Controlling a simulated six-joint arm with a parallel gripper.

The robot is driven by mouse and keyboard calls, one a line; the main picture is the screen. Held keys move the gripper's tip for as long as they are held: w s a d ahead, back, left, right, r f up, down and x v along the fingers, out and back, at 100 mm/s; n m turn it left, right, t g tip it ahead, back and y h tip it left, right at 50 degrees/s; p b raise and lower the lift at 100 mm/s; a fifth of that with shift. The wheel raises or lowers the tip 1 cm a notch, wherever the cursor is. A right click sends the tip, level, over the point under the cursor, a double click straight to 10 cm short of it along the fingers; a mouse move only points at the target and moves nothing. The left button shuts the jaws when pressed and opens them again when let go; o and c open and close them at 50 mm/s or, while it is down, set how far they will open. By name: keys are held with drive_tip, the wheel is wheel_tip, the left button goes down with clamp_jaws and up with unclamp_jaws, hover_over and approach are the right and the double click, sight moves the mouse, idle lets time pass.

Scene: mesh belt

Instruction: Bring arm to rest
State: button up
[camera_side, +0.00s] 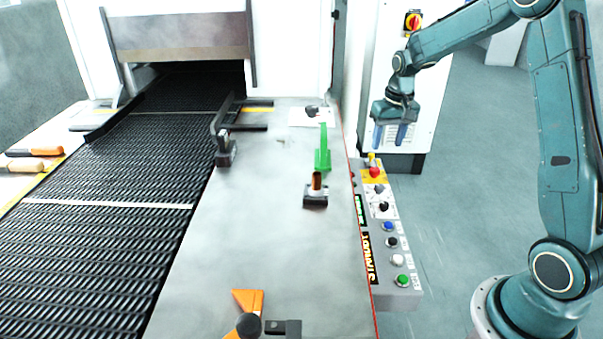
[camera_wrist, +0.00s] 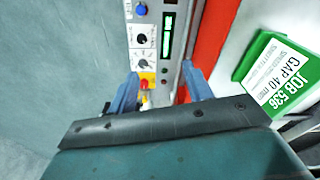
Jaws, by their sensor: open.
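My gripper (camera_side: 389,134) hangs from my teal arm in the side view, fingers pointing down. It is above and behind the far end of the control panel, to the right of the steel table. Its two blue fingers are apart with nothing between them. In the wrist view my gripper (camera_wrist: 160,90) shows its two fingers spread, with the panel's yellow-and-red button (camera_wrist: 146,88) seen beyond them. My gripper appears to touch nothing.
The control panel (camera_side: 408,298) with several buttons runs along the steel table (camera_side: 255,220). A green holder (camera_side: 323,150) stands on the table; its job card (camera_wrist: 280,75) shows in the wrist view. The mesh belt (camera_side: 100,240) lies left. A white cabinet (camera_side: 425,120) stands behind my gripper.

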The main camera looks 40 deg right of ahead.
drive_tip(key=s+a+r+n+t, duration=0.3)
drive_tip(key=s+a+r+n, duration=0.1)
drive_tip(key=s+a+r, duration=1.2)
drive_tip(key=s+a+f+n+t, duration=0.1)
drive_tip(key=s+a+f, duration=0.1)
drive_tip(key=s, duration=0.7)
drive_tip(key=shift+s+a+n+t+y, duration=0.15)
drive_tip(key=shift+a+n+t+y, duration=0.2)
drive_tip(key=shift+a, duration=0.5)
